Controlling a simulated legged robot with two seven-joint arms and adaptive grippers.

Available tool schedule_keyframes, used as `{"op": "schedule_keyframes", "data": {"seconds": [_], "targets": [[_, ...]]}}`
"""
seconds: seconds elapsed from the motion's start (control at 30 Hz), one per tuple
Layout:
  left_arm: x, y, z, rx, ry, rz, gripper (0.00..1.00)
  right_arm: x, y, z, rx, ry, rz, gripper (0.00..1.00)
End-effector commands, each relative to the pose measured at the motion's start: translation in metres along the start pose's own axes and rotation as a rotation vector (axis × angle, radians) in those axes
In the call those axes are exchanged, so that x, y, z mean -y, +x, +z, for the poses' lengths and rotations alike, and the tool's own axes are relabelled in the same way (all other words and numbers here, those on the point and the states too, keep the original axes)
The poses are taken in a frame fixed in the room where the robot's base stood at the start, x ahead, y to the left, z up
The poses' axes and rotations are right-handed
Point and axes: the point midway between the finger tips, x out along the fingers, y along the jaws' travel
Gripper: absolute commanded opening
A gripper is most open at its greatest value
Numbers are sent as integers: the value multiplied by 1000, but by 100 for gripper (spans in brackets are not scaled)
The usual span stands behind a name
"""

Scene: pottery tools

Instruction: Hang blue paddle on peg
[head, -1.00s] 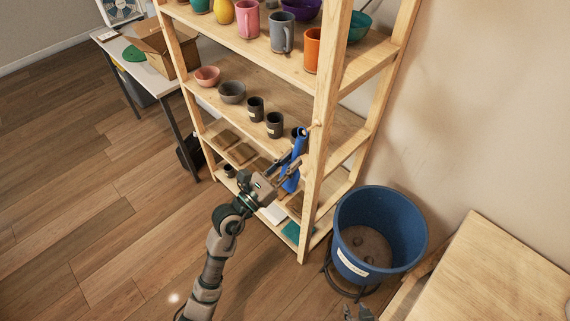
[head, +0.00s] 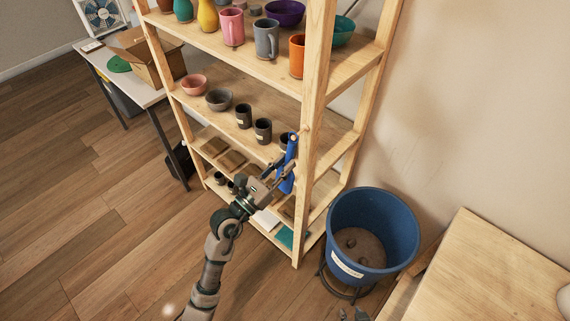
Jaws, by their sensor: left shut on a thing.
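The blue paddle (head: 287,178) hangs nearly upright beside the front right post of the wooden shelf. My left gripper (head: 284,171) is shut on it, reaching in from the lower left. A small wooden peg (head: 294,137) sticks out of the post close to the paddle's top end. I cannot tell whether the paddle is on the peg or just in front of it. The tips of my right gripper (head: 352,314) show at the bottom edge, apart and empty; the rest is cut off.
The wooden shelf (head: 313,90) holds mugs, bowls, dark cups and boards. A blue bucket (head: 372,232) stands right of it, and a wooden table (head: 500,275) is at the lower right. The floor at left is clear.

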Motion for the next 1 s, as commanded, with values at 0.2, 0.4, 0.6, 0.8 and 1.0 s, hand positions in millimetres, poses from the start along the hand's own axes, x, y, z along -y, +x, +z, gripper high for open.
{"op": "schedule_keyframes", "data": {"seconds": [0.2,0.4,0.6,0.8,1.0], "targets": [[1,1,0,0,0,-1,0,0,0,0,-1,0,-1,40],[1,1,0,0,0,-1,50,0,0,0,-1,0,0,40],[1,0,0,-1,0,-1,50,0,0,0,-2,1,1,40],[0,-17,-2,-3,2,1,50,0,-1,0,-3,1,1,40],[2,-60,-3,-6,3,0,50,0,-1,0,-3,1,1,40]]}}
